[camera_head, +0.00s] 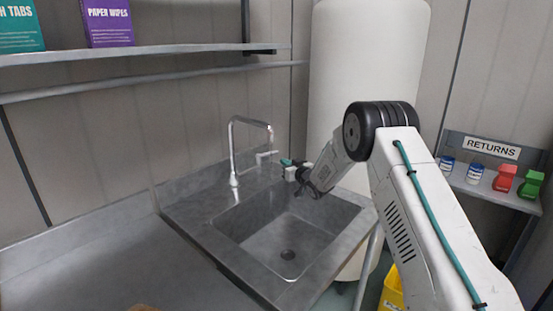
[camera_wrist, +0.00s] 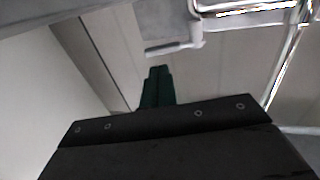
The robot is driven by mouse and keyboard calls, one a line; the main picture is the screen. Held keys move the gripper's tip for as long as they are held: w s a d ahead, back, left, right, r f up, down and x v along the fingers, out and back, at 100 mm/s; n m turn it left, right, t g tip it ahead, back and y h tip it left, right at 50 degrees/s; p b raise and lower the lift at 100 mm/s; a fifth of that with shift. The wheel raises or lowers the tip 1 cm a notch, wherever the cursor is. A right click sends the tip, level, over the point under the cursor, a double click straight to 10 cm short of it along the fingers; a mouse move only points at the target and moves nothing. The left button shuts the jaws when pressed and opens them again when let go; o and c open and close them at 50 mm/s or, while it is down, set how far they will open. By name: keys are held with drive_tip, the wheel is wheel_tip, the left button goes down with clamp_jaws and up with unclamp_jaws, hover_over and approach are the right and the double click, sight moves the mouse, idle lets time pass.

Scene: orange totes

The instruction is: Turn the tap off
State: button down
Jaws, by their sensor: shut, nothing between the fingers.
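A chrome tap (camera_head: 233,160) with a squared, arched spout stands at the back left of the sink. My gripper (camera_head: 285,162) is to the right of the lever, above the back rim of the sink. In the wrist view its dark green fingers (camera_wrist: 157,87) are together and empty, pointing toward the lever with a small gap showing. I cannot make out any running water.
The steel sink basin (camera_head: 250,258) is empty, with bare counter (camera_head: 90,265) to its left. A wall shelf (camera_head: 140,54) with boxes hangs above. A large white cylinder (camera_head: 366,60) stands behind my arm. A returns shelf (camera_head: 490,190) and a yellow container (camera_head: 392,290) are right.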

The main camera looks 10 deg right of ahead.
sight(275, 154)
drive_tip(key=x, duration=0.7)
drive_tip(key=shift+s+a, duration=0.1)
drive_tip(key=shift+w+d, duration=0.15)
drive_tip(key=shift+w, duration=0.45)
drive_tip(key=shift+w+d, duration=0.2)
drive_tip(key=shift+w, duration=0.4)
drive_tip(key=shift+a, duration=0.2)
drive_tip(key=shift+s, duration=0.1)
